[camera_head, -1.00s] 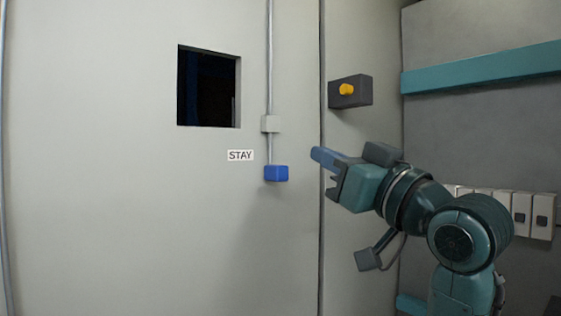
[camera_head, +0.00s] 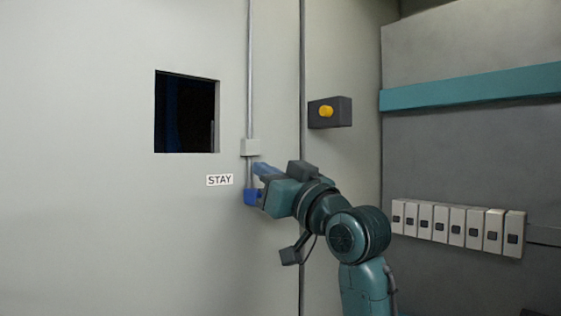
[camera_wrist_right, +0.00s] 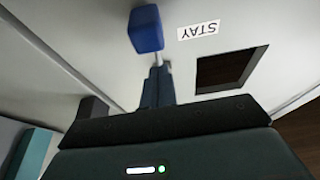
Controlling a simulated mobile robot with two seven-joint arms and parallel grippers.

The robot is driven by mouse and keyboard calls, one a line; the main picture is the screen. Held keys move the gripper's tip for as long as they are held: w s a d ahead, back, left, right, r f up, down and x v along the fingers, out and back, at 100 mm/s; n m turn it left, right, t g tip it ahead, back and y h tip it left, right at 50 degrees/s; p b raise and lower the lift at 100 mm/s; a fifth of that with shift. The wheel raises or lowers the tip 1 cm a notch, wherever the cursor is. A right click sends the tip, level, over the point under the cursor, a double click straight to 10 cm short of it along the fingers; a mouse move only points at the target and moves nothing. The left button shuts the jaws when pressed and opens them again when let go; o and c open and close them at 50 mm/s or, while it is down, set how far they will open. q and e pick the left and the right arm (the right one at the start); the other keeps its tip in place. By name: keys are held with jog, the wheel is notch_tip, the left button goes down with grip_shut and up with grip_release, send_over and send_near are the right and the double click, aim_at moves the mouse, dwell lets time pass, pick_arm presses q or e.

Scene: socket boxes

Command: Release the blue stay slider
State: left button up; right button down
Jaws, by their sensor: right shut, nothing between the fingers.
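The blue stay slider (camera_head: 251,197) is a small block at the lower end of a thin vertical rod on the pale door, right of the STAY label (camera_head: 219,180). My right gripper (camera_head: 262,170) is shut and empty. In the head view its fingertips overlap the rod just above the slider and partly cover the slider's right side. In the right wrist view the slider (camera_wrist_right: 146,28) lies just beyond the closed fingertips (camera_wrist_right: 158,72); I cannot tell whether they touch it. My left gripper is in neither view.
A grey bracket (camera_head: 251,147) holds the rod above the slider. A dark window opening (camera_head: 187,112) is to the left. A dark box with a yellow knob (camera_head: 327,111) is on the right. Several switch boxes (camera_head: 457,227) line the right wall. The lower door is clear.

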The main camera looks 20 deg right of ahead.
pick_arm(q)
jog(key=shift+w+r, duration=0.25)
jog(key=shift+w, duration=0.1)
pick_arm(e)
notch_tip(320, 180, down, 2)
jog(key=shift+s+f, duration=0.1)
jog(key=shift+f, duration=0.1)
jog(key=shift+d, duration=0.1)
pick_arm(q)
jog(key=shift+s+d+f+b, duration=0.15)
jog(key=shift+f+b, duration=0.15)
jog(key=shift+b, duration=0.6)
pick_arm(e)
notch_tip(320, 180, down, 4)
jog(key=shift+r, duration=0.15)
